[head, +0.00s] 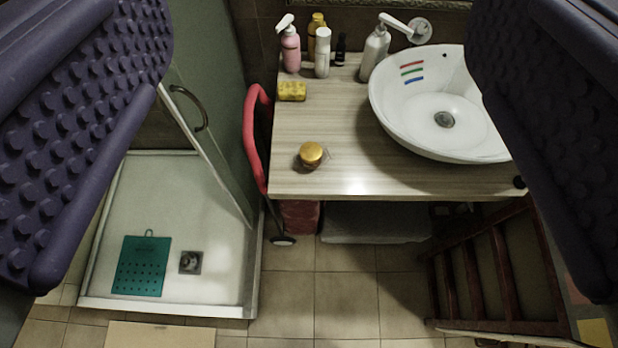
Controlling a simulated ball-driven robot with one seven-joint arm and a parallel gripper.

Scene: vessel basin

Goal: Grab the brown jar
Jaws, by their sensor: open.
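The brown jar (311,154) is small and round with a gold lid. It stands near the front edge of the wood-grain counter (345,135), left of the basin. My gripper (318,165) shows as two purple studded fingers at the far left and far right of the head view. The fingers are wide apart with nothing between them at close range. The jar appears in the gap, well beyond the fingers and not touched. The jar's body is mostly hidden under its lid from this high angle.
A white basin (400,125) sits right of the jar. A yellow sponge (292,91), a pink pump bottle (290,48) and other bottles stand behind. A red-framed folded object (256,140) leans at the counter's left side, by the shower tray (190,225). Tiled floor lies in front.

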